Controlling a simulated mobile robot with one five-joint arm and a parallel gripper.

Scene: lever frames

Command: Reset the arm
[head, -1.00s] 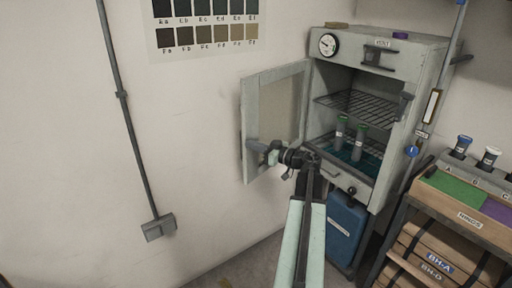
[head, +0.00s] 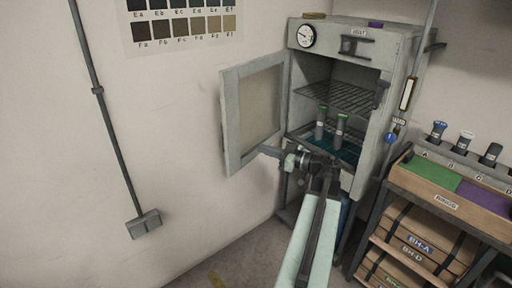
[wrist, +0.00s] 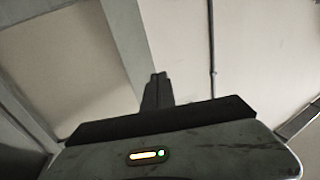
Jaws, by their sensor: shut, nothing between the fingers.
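My gripper (head: 266,150) is shut and empty at the end of my outstretched arm. In the head view it points left and overlaps the lower right part of the open cabinet door (head: 252,112). I cannot tell whether it touches the door. In the wrist view the closed fingers (wrist: 157,91) stand together, with a pale panel behind them on the left and wall on the right. My wrist hides part of the cabinet's lower front.
The grey cabinet (head: 396,55) stands open, with two green-capped tubes (head: 320,125) on its lower shelf. A rack of crates (head: 440,200) stands to the right. A conduit and box (head: 143,223) run down the left wall.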

